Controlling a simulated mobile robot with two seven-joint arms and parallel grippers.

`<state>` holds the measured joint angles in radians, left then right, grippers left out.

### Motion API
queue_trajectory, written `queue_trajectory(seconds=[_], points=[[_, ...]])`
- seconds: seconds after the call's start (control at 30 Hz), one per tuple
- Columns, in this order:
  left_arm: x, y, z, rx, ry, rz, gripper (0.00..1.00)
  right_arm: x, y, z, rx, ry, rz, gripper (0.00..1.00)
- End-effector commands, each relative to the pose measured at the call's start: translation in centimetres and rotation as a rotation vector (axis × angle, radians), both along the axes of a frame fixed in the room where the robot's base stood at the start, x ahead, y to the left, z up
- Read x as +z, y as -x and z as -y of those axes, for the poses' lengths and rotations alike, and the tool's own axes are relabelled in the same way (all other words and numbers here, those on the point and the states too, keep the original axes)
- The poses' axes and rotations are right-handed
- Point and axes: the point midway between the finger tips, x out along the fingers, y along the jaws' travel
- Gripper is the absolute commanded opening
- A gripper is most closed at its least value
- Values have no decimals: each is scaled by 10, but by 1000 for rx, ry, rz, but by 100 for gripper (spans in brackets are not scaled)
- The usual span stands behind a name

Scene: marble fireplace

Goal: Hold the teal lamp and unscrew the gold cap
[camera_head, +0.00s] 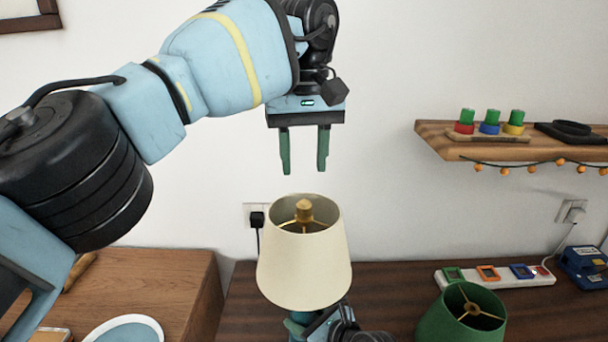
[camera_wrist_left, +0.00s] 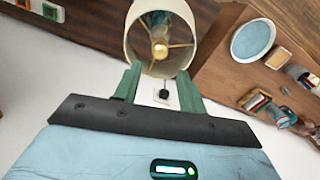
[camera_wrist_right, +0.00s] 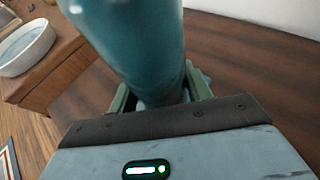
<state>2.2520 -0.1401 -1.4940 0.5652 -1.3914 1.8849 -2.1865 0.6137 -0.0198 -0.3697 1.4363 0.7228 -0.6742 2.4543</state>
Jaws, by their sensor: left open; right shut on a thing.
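The lamp has a cream shade (camera_head: 304,265) and a teal body (camera_wrist_right: 145,45), and it stands upright on the dark table. The gold cap (camera_head: 304,211) sits at the centre of the shade's top, on the gold spokes; it also shows in the left wrist view (camera_wrist_left: 159,50). My left gripper (camera_head: 305,168) is open and empty, pointing down above the shade, with a gap between its fingertips and the cap. My right gripper (camera_wrist_right: 158,98) is shut on the teal lamp body below the shade. In the head view the shade hides most of the body.
A green lampshade (camera_head: 462,317) lies on the dark table (camera_head: 390,285) right of the lamp. A white strip with coloured frames (camera_head: 495,276) and a blue device (camera_head: 585,266) are behind it. A wooden shelf (camera_head: 440,138) is on the wall. A bowl (camera_head: 125,330) sits at lower left.

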Motion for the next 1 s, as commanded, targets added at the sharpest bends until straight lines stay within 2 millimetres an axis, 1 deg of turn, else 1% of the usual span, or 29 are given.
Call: queue_trajectory(seconds=[0.1, 0.2, 0.4, 0.53, 0.77, 0.87, 1.0], points=[[0, 0, 0, -186, 0, -1, 41, -1, 0, 0, 0, 1, -2, 0], [0, 0, 0, -331, 0, -1, 41, -1, 0, 0, 1, 0, -2, 0], [0, 0, 0, -531, 0, 0, 41, -1, 0, 0, 1, 0, -2, 0], [0, 0, 0, -589, 0, 0, 41, -1, 0, 0, 1, 0, -2, 0], [-1, 0, 0, -602, 0, 0, 41, -1, 0, 0, 1, 0, -2, 0], [-6, 0, 0, -603, -1, -1, 41, -1, 0, 0, 1, 0, -2, 0], [-20, -1, -1, -602, 0, -3, 41, -1, 0, 0, 1, 0, -2, 0]])
